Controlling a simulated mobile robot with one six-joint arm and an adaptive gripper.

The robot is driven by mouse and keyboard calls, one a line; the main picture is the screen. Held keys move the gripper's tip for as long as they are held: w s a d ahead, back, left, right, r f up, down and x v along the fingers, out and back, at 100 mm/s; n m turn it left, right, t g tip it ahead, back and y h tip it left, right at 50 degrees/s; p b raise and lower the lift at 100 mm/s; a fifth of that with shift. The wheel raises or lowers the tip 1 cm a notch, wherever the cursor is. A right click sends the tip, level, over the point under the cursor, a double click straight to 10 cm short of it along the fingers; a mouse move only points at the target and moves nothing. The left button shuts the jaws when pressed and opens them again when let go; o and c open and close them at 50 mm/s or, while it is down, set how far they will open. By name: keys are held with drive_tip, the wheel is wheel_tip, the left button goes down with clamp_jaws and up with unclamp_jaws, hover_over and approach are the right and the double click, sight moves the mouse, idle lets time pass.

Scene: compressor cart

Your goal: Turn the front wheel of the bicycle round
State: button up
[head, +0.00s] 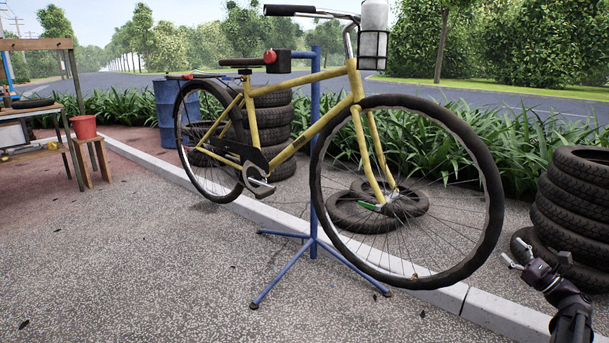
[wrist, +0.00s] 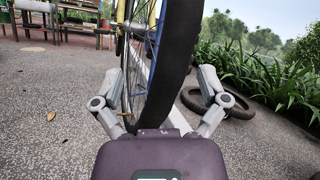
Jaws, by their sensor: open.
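A yellow bicycle (head: 305,135) is clamped in a blue repair stand (head: 315,190). Its front wheel (head: 490,215) is on the right of the head view, with the tyre clear of the ground. My gripper (head: 512,254) is just to the lower right of this wheel, open and empty. A gap shows between the fingers and the tyre in the head view. In the wrist view the front wheel (wrist: 165,70) appears edge-on between the two spread fingers of my gripper (wrist: 160,78). I cannot see any contact there.
A stack of tyres (head: 575,205) stands behind my arm at the right. More tyres (head: 350,213) lie on the ground behind the front wheel. A stand leg (head: 355,270) reaches forward below the wheel. The paving in front is open.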

drive_tip(key=w+a+f+n+g+h+p, duration=0.1)
drive_tip(key=a+f+n+g+p, duration=0.2)
drive_tip(key=a, duration=0.7)
drive_tip(key=a+f+n+g+p, duration=0.1)
drive_tip(key=a+n+g+p, duration=0.3)
drive_tip(key=a, duration=0.5)
drive_tip(key=w+a+f+n+g+h+p, duration=0.1)
drive_tip(key=a+f+n+g+p, duration=0.1)
drive_tip(key=a+n+g, duration=0.6)
drive_tip(key=s+a+n+g+h+p, duration=0.4)
drive_tip(key=s+a+n+h+p, duration=0.7)
drive_tip(key=a, duration=0.5)
wheel_tip(320, 180, up, 37)
drive_tip(key=p, duration=3.6)
drive_tip(key=shift+s+a+r+y+p, duration=0.15)
drive_tip(key=shift+s+y+p, duration=0.15)
drive_tip(key=shift+p, duration=0.1)
drive_tip(key=shift+c, duration=0.2)
